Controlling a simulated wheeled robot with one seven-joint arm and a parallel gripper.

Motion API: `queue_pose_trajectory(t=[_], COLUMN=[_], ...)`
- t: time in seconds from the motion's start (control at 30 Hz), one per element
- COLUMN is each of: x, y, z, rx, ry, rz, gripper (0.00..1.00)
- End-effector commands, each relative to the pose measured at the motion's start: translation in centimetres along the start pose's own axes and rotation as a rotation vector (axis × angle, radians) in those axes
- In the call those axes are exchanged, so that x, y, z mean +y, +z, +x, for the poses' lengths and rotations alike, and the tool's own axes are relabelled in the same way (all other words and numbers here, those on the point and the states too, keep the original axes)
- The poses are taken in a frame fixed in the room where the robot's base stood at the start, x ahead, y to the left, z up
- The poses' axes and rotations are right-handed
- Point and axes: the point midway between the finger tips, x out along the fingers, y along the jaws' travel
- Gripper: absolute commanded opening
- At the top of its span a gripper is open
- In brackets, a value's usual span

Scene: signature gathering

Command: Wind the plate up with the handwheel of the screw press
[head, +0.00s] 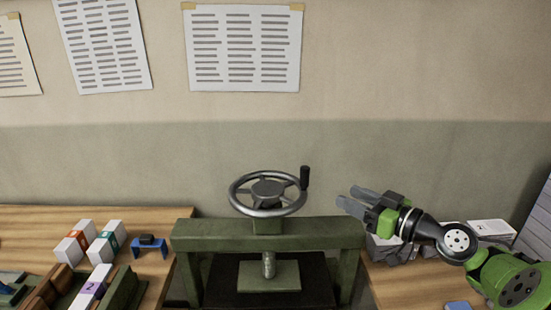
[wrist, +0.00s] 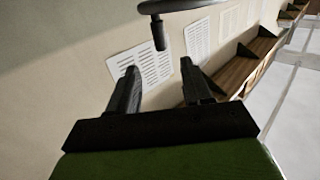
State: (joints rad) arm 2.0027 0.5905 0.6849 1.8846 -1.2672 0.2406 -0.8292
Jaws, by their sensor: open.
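The handwheel (head: 268,211) is a grey metal ring with spokes on top of the green screw press (head: 268,233) in the middle of the head view. A dark upright crank handle (head: 304,178) stands on the wheel's right rim. Below the crossbeam, the screw (head: 268,264) meets a green plate (head: 285,276). My gripper (head: 347,198) is open and empty to the right of the wheel, apart from the handle, its fingers pointing left. In the wrist view, part of the rim (wrist: 180,5) and the handle (wrist: 158,36) show beyond my two open fingers (wrist: 160,74).
Printed sheets (head: 243,48) hang on the wall behind. White boxes (head: 75,243) and a blue holder (head: 149,246) stand on the wooden table at left. Stacked papers (head: 490,231) lie at right beneath my arm. The air between gripper and wheel is clear.

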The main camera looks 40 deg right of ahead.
Motion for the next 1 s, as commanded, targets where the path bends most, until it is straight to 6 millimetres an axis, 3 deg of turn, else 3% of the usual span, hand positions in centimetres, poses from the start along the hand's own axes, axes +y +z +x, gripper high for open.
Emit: queue_pose_trajectory(t=[0.07,0.17,0.7,0.83,1.0], x=[0.5,0.5,0.6,0.7,0.7], y=[-0.4,-0.5,-0.9,-0.8,-0.7], z=[-0.8,0.1,12.9,14.5,15.0], rx=[0.026,0.03,0.027,0.025,0.024], ry=[0.015,0.014,0.011,0.012,0.016], rz=[-0.006,-0.008,-0.006,-0.006,-0.006], gripper=[0.49,0.49,0.49,0.49,0.49])
